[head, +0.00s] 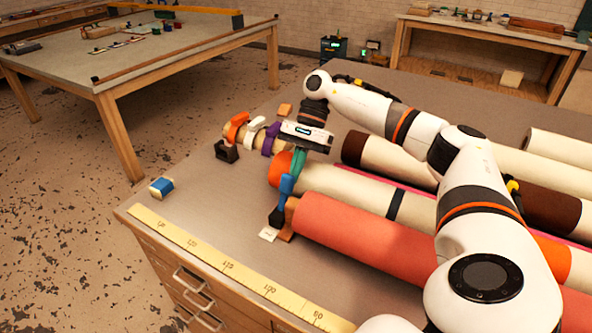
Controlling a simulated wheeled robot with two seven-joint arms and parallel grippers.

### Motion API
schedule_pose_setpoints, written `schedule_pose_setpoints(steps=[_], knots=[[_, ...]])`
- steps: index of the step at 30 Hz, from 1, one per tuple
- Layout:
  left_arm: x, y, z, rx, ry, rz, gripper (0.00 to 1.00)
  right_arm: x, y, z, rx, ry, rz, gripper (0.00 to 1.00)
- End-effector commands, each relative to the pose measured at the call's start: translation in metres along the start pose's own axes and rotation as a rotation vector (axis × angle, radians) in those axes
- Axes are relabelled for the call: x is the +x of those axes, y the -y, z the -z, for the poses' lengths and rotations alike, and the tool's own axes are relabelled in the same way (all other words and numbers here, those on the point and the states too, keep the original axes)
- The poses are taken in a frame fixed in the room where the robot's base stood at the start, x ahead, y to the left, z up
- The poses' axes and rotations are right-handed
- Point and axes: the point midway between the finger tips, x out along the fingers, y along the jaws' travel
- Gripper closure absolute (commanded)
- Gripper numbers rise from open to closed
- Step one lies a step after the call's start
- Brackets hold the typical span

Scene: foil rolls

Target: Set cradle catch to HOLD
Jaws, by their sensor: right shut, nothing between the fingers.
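A blue lever (287,184) stands at the near end of a cream roll with an orange end (280,168). It looks like the cradle catch, but I cannot read its setting. A dark foot (276,217) and a wooden block (288,222) are below it, with a small white card (268,234) whose text is too small to read. My right gripper (299,163) points down just above and behind the lever, shut and empty. A green curved piece (298,164) shows at its fingertips; I cannot tell whether they touch. My left gripper is out of view.
Salmon (360,245), cream and brown rolls lie across the right of the table. Orange, white and purple rings (268,139) sit on a spindle behind. A yellow ruler (220,265) lines the front edge. A blue block (161,187) lies left; the table between is mostly clear.

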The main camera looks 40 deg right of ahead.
Motion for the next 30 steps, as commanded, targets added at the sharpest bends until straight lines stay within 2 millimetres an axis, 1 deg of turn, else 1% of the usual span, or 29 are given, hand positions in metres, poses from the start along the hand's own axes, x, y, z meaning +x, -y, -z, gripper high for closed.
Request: schedule_pose_setpoints(steps=[17, 23, 29, 30], knots=[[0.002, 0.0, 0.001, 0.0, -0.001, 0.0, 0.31, -0.001, 0.0, 0.01, -0.001, 0.102, 0.0, 1.0], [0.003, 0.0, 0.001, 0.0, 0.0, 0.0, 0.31, 0.001, 0.0, 0.021, -0.005, 0.204, -0.001, 1.0], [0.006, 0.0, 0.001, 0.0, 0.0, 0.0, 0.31, 0.005, 0.0, 0.037, -0.007, 0.369, 0.0, 1.0], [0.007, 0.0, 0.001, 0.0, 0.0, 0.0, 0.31, 0.006, 0.0, 0.039, -0.003, 0.361, 0.0, 1.0]])
